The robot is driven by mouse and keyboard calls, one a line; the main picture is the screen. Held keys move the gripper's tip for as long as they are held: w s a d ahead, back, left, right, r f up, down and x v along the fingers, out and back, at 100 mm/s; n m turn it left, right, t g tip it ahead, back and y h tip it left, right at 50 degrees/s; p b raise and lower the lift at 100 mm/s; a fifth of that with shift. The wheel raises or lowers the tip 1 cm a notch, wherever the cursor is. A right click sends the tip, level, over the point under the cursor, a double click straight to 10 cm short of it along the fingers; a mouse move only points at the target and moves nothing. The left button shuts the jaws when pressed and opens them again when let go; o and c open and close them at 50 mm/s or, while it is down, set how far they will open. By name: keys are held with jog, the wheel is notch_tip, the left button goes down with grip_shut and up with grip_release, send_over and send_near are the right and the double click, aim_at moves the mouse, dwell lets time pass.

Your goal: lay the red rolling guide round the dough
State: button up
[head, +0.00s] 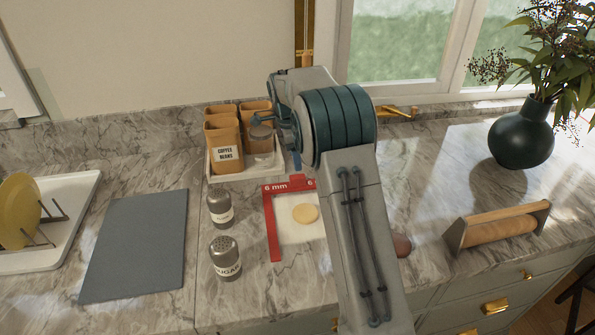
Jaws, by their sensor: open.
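The red rolling guide (271,226), marked "6 mm", lies flat on the counter, its top bar at the back and its left leg toward me. The round pale dough (305,213) lies on a white surface (287,232) inside the guide's visible bars. My arm hides the guide's right side. No red bar shows along the visible front. My gripper (296,160) is open, mostly hidden behind my wrist, and appears just above the back bar. I cannot tell whether it touches the bar.
Two shakers (226,258) (220,208) stand left of the guide. A tray (216,179) of canisters is behind. A grey board (135,245) and dish rack (75,215) are left. A wooden roller in a holder (500,225) and a dark vase (520,140) are right.

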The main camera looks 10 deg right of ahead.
jog(key=s+r+n+t, duration=0.1)
jog(key=s+r+n, duration=0.4)
jog(key=s+r, duration=0.5)
jog(key=s+f+n+t, duration=0.1)
jog(key=s+n, duration=0.5)
jog(key=s, duration=0.7)
jog(key=s+f+n+t+y, duration=0.1)
jog(key=s+f+n, duration=0.2)
jog(key=s+n, duration=0.4)
jog(key=shift+s+d, duration=0.45)
jog(key=shift+s, duration=3.2)
